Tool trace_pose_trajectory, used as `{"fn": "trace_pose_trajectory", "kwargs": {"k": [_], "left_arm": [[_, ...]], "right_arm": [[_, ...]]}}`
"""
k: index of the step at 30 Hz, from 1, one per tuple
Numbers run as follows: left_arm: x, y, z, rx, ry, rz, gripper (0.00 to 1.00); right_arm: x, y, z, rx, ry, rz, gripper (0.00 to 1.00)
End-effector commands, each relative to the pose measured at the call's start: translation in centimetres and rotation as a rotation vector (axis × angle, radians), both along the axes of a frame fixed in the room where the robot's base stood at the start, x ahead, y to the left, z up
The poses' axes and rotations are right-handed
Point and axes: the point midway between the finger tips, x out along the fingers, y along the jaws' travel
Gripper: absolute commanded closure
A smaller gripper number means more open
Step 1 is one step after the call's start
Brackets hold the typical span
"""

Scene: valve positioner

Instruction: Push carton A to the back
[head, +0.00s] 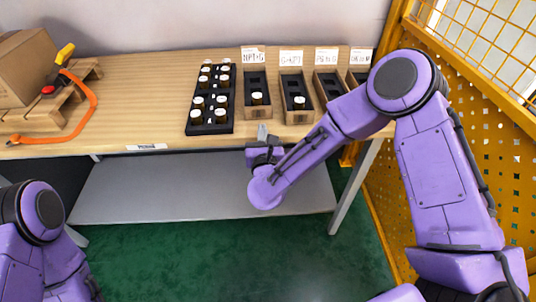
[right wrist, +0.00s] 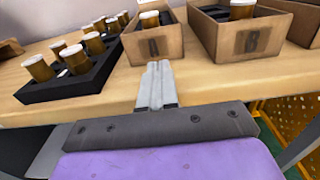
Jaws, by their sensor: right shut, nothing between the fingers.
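Carton A (head: 258,113) is the leftmost open brown carton on the table, with a dark insert and a vial near its front. Its front wall, marked A, shows in the right wrist view (right wrist: 153,46). My right gripper (head: 262,131) is shut and empty at the table's front edge, just in front of carton A. In the right wrist view its closed fingers (right wrist: 158,72) point at the lower front wall of the carton. I cannot tell whether they touch it. My left gripper is out of view; only part of that arm shows.
Carton B (head: 298,117) stands close to the right of carton A, with more cartons beyond. A black rack (head: 210,129) of vials stands close to the left. Label cards (head: 253,54) stand behind the cartons. A pallet (head: 40,115) with a box is far left.

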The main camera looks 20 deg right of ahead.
Motion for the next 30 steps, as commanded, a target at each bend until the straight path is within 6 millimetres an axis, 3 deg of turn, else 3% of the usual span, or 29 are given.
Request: {"fn": "trace_pose_trajectory", "kwargs": {"k": [3, 9, 15, 23, 26, 29, 30], "left_arm": [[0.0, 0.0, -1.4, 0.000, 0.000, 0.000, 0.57], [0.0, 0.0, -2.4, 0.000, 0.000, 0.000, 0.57], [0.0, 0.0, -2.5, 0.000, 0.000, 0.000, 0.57], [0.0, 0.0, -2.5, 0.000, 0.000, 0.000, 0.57], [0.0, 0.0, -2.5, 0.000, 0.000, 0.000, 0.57], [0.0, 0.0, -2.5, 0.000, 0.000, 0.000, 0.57], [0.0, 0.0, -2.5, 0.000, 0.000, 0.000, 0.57]], "right_arm": [[-3.4, 1.0, -0.4, -0.001, 0.000, 0.006, 1.00], [-7.5, 2.5, -0.2, -0.002, 0.001, 0.011, 1.00], [-9.0, 2.7, -0.1, -0.001, 0.000, 0.007, 1.00], [-9.1, 2.6, -0.2, -0.010, 0.007, 0.005, 1.00], [-9.5, 2.2, -2.3, -0.150, 0.093, 0.029, 1.00], [-11.0, 1.1, -7.7, -0.504, 0.312, 0.116, 1.00], [-12.2, 0.4, -10.5, -0.689, 0.424, 0.179, 1.00]]}}
